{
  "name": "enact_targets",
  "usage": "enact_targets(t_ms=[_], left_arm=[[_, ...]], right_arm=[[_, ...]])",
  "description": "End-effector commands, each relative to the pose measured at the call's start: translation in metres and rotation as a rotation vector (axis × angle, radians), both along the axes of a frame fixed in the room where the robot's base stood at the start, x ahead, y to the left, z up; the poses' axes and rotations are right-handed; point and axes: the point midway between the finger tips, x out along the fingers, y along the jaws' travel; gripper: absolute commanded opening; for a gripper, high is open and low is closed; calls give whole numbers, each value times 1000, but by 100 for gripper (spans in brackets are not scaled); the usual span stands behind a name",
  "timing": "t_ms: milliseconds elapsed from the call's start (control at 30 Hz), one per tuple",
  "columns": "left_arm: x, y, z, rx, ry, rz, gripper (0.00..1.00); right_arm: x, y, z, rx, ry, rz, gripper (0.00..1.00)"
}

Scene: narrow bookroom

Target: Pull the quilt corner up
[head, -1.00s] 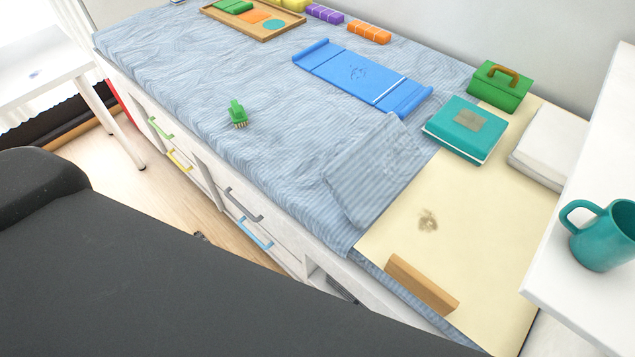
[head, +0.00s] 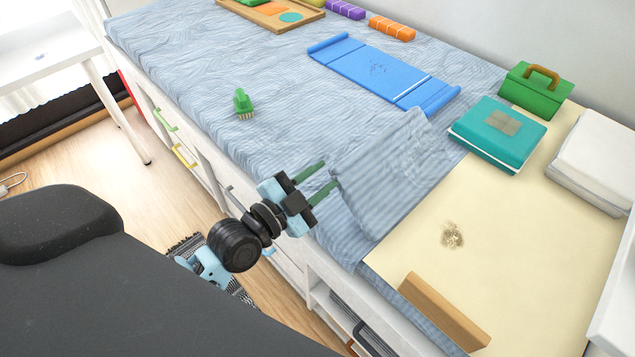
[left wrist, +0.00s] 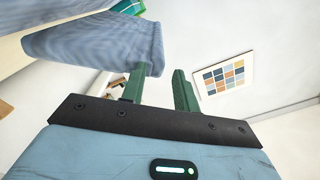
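The blue striped quilt (head: 290,85) covers most of the long bed. Its near corner (head: 385,178) is folded back as a flap, baring a cream surface (head: 480,215) with a brown stain (head: 452,235). My left gripper (head: 331,174) is open at the flap's left edge, its two green fingers apart and pointing at it. I cannot tell whether cloth lies between the fingers. My right gripper is not in view.
A wooden block (head: 445,310) lies on the cream surface's near edge. A teal book (head: 497,132), a green case (head: 536,88) and white folded bedding (head: 595,160) sit at the right. A green brush (head: 243,103) and a blue board (head: 380,72) lie on the quilt.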

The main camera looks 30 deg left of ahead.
Motion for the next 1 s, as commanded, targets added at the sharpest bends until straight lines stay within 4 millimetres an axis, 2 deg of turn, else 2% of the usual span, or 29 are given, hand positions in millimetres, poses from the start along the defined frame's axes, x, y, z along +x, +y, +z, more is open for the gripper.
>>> enact_targets(t_ms=[500,700,933,1000], left_arm=[[60,-23,-2,0,9,-3,31],[68,-27,-3,1,11,-4,31],[68,-27,-3,1,12,-5,31],[68,-27,-3,1,12,-5,23]], right_arm=[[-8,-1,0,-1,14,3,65],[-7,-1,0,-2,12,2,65],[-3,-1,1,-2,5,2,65],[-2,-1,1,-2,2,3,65]])
